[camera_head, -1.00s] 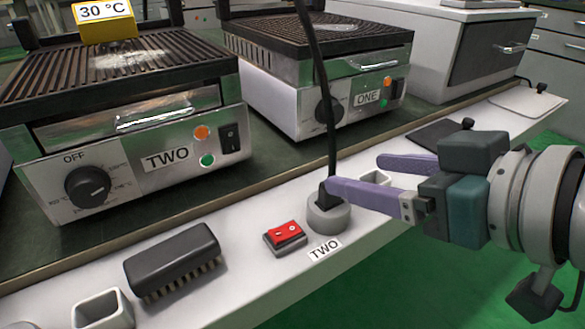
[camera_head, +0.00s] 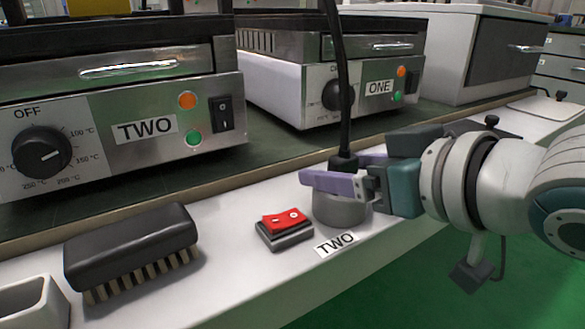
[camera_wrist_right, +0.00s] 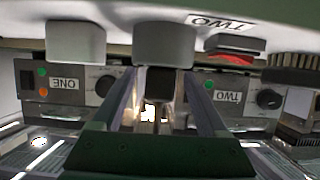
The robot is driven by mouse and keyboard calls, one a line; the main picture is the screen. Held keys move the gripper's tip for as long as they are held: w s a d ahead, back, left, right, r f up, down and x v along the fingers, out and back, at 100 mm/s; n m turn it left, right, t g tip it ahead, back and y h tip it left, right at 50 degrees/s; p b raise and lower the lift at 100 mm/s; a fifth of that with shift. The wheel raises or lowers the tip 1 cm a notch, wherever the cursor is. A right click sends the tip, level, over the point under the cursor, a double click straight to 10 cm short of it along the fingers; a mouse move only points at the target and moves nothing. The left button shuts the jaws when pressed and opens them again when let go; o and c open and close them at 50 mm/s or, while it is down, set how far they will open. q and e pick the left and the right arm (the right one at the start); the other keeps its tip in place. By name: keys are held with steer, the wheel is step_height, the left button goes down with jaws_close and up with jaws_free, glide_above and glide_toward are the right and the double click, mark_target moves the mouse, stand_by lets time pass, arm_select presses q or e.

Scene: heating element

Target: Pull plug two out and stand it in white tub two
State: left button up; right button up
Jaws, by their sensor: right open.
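Plug two is the black plug (camera_head: 343,163) with its black cord rising. It stands upright in the round grey socket (camera_head: 338,212), which has a TWO label (camera_head: 336,244) beside it. My right gripper (camera_head: 322,172) is open, its lilac fingers on either side of the plug. In the right wrist view the dark plug (camera_wrist_right: 160,83) sits between the open fingers (camera_wrist_right: 161,92), below the socket (camera_wrist_right: 165,42). A white tub (camera_head: 32,302) is at the lower left, partly cut off. My left gripper is not in view.
A red rocker switch (camera_head: 284,228) is close left of the socket. A black brush (camera_head: 132,252) lies farther left. Heater TWO (camera_head: 145,128) and heater ONE (camera_head: 379,87) stand behind the white ledge. The cord passes in front of heater ONE.

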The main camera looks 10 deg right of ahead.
mark_target(327, 169)
steer(key=b+x, duration=0.1)
steer(key=x, duration=0.2)
steer(key=shift+w+a, duration=0.1)
steer(key=shift+c, duration=0.2)
jaws_close()
stand_by(0.3)
